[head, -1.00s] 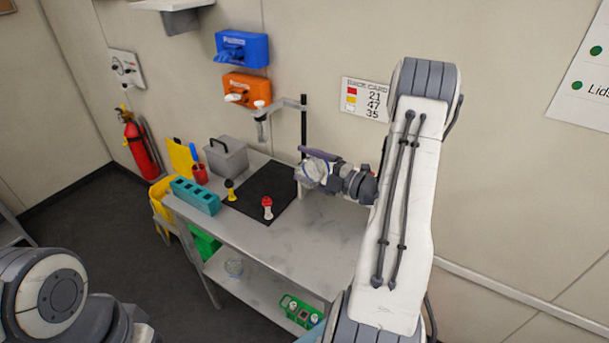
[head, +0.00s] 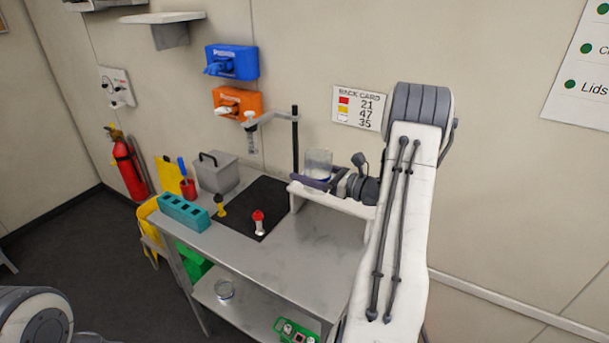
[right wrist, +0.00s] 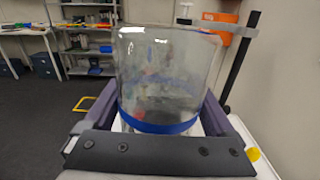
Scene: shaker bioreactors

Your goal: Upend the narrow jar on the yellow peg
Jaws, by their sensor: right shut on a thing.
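My right gripper (head: 318,183) is shut around a clear glass jar (head: 318,163) and holds it over the right end of the bench, by a white riser. In the right wrist view the jar (right wrist: 165,75) stands between the jaws, with a blue band low on it. I cannot tell for sure which end of it is the mouth. The yellow peg (head: 220,205) stands at the left edge of the black mat (head: 250,195), to the left of my right gripper. Nothing is on it. My left gripper is out of view; only a left arm link shows.
A red-topped peg (head: 258,222) stands on the mat's front part. A teal rack (head: 184,212), grey box (head: 216,172) and red cup (head: 188,188) are to the left. A post with a clamp (head: 295,140) rises behind. Another glass jar (head: 225,290) is on the lower shelf.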

